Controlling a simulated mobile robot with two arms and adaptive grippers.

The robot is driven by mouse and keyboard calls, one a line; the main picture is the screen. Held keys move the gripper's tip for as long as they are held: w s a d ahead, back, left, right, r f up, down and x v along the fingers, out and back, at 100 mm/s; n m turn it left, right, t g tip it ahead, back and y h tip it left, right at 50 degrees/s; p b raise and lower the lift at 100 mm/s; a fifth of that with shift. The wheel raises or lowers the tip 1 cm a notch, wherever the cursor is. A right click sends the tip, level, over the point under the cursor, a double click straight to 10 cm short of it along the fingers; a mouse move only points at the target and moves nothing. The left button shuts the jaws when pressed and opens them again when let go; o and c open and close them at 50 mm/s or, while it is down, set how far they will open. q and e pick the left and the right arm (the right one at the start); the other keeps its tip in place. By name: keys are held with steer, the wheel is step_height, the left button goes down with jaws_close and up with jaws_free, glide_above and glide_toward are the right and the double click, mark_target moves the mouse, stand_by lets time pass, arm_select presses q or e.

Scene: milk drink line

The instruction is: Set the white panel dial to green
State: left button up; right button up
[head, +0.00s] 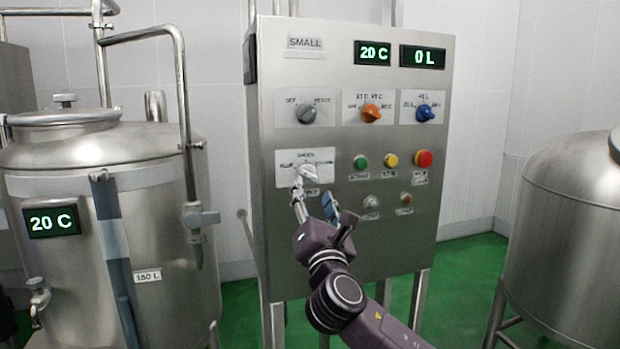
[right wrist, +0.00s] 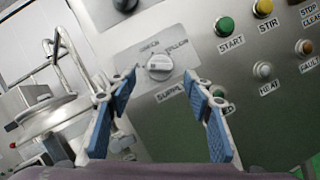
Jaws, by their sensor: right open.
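The white panel dial (head: 309,172) sits on a pale label plate on the left of the steel control panel, below a grey knob. In the right wrist view the dial (right wrist: 159,66) shows whole, with small blurred words around it; the upper one looks like GREEN. I cannot tell for sure which word its pointer faces. My right gripper (head: 313,198) is just in front of and below the dial, partly over its plate. Its blue-padded fingers (right wrist: 162,96) are spread with nothing between them, and the dial appears beyond the gap. My left gripper does not show.
Close to the dial are green (head: 361,162), yellow (head: 391,160) and red (head: 424,159) buttons. Above are the grey (head: 306,113), orange (head: 371,112) and blue (head: 425,112) knobs. Steel tanks stand left (head: 150,210) and right (head: 575,230) of the panel.

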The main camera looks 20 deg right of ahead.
mark_target(310, 176)
steer(key=p+x, duration=0.1)
steer(key=x, duration=0.4)
steer(key=shift+p, duration=0.3)
steer(key=shift+x, duration=0.85)
steer(key=shift+f, duration=0.15)
steer(key=shift+c, duration=0.3)
steer(key=c, duration=1)
steer(key=shift+c, duration=0.2)
